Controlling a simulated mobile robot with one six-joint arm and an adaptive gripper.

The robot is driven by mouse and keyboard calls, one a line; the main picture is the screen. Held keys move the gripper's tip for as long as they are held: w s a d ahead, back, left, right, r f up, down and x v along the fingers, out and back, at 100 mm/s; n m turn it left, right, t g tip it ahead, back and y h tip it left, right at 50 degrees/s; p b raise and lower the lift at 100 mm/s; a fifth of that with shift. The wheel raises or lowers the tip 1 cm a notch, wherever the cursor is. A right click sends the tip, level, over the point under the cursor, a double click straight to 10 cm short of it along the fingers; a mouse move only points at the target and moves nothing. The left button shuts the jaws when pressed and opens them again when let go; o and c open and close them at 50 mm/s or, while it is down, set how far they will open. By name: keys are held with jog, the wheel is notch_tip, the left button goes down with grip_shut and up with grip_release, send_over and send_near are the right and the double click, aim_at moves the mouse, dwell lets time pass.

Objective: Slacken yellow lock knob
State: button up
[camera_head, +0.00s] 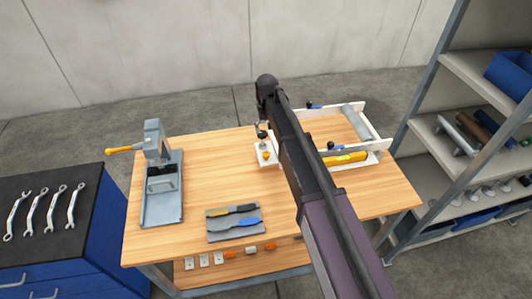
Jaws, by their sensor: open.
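A small yellow-orange knob (266,155) sits low on a white block (267,160) at the left end of a white frame fixture on the wooden bench. A dark upright piece (262,131) stands just above it, close to my arm; I cannot tell what it is. My arm crosses the picture from the lower right up to the middle and covers part of the fixture. My gripper is not visible; the arm appears to hide it.
The white frame (379,141) holds a grey roller and a yellow bar (345,158). A grey press (162,205) with an orange handle stands left on the bench (190,238). A tool mat (233,236) lies at the front. A shelf rack (455,130) stands right, a wrench-topped blue cabinet (100,245) left.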

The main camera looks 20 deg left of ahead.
aim_at(266, 154)
jog(key=shift+f, duration=0.15)
notch_tip(266, 154, down, 14)
jog(key=b, duration=1.3)
jog(key=shift+r+b, duration=0.25)
jog(key=shift+b, duration=0.15)
jog(key=shift+c, duration=0.2)
grip_shut()
